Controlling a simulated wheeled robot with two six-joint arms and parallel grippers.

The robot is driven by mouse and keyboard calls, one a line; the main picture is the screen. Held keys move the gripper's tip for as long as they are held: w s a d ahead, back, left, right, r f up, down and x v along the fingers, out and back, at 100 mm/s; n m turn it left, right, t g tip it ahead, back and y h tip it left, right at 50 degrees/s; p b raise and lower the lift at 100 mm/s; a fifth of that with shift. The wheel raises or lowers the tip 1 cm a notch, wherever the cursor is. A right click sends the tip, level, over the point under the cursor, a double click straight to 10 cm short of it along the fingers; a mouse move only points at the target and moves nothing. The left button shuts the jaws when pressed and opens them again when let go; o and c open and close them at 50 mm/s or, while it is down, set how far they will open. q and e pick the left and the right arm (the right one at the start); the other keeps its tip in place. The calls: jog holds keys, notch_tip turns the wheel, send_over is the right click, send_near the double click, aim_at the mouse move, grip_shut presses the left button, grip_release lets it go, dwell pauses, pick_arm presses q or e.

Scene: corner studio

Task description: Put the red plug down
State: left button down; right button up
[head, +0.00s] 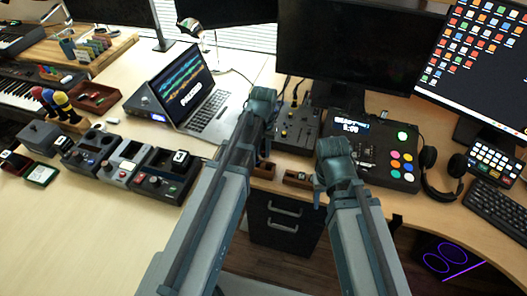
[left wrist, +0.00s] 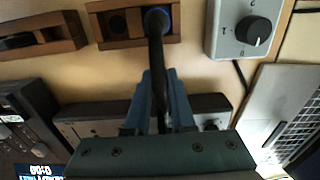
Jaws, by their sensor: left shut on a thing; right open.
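My left gripper (left wrist: 157,82) is shut on a dark, stem-like thing (left wrist: 157,55) in the left wrist view. The thing's rounded black end (left wrist: 156,19) overlaps a blue ring in a wooden block (left wrist: 113,27) with dark holes. I cannot tell whether it is in the hole or above it. No red shows on the held thing, and I cannot make out a red plug in either view. In the head view my left arm's end (head: 262,103) is over the desk, its fingers hidden. My right gripper (head: 322,188) is open near the desk's front edge.
A second wooden block (left wrist: 38,37) lies beside the first. A grey knob box (left wrist: 245,28) stands on its other side. A mixer (head: 294,128), a laptop (head: 203,98) and a button console (head: 378,153) crowd the desk. The desk's front left (head: 70,240) is clear.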

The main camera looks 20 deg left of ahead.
pick_arm(q)
jog(key=shift+f+b, duration=0.6)
jog(key=c, duration=0.8)
grip_release()
jog(key=shift+o, duration=0.2)
notch_tip(320, 180, up, 13)
jog(key=p, duration=1.3)
jog(key=shift+r, duration=0.2)
jog(key=s+d+m+y, duration=0.1)
jog(key=s+d+m, duration=0.2)
jog(key=s+d, duration=0.7)
jog(key=s, duration=0.4)
jog(key=shift+s+d, duration=0.15)
jog(key=shift+d, duration=0.1)
